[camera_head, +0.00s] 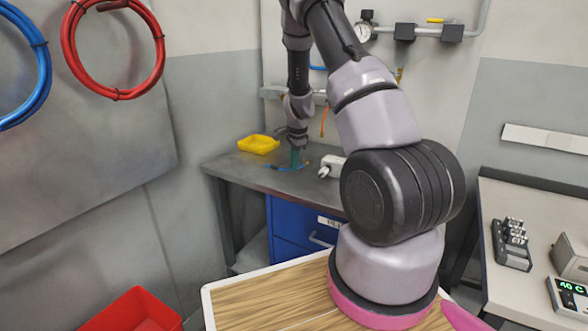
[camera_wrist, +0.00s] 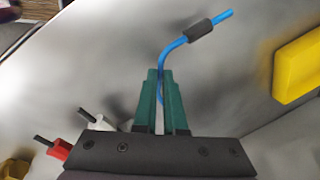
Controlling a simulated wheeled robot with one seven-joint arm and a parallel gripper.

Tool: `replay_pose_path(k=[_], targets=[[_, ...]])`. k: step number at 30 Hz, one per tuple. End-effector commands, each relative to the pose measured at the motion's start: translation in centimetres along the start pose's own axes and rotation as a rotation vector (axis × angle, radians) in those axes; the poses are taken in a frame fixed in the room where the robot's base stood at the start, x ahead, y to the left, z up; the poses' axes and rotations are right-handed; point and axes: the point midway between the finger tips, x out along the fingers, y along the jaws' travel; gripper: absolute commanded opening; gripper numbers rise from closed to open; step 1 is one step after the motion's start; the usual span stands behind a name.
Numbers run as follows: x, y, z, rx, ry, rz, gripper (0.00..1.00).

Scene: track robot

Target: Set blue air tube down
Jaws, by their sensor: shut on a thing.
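A thin blue air tube (camera_wrist: 177,46) with a dark sleeve near its bent end shows in the wrist view. My gripper (camera_wrist: 162,82) has green fingers, and they are shut on the tube's lower part. In the head view my gripper (camera_head: 295,157) points down at the grey bench top (camera_head: 240,163), close to its surface. The blue tube (camera_head: 286,168) shows there as a small blue line at the fingertips. I cannot tell whether the tube touches the bench. The part between the fingers is mostly hidden.
A yellow tray (camera_head: 258,144) stands on the bench behind and left of my gripper. A white fitting (camera_head: 331,164) lies to the right. Blue drawers (camera_head: 300,228) are below. A red fitting (camera_wrist: 60,150) and a white one show at the lower left of the wrist view.

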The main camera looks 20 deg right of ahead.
Motion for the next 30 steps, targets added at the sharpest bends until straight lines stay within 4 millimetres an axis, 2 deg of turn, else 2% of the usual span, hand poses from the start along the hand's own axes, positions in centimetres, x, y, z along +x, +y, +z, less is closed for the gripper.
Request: replay_pose_path(k=[3,14,15,16,17,26,30], targets=[[1.6,0.4,-0.1,0.002,-0.001,0.001,0.00],[2.0,0.4,0.0,0.001,0.000,0.000,0.00],[1.9,0.4,0.0,0.001,0.000,0.000,0.24],[1.9,0.4,0.0,0.001,0.000,0.000,0.35],[1.9,0.4,0.0,0.001,0.000,0.000,0.38],[1.7,0.3,0.0,0.001,0.000,0.000,0.38],[0.1,0.2,0.0,-0.001,0.001,-0.002,0.38]])
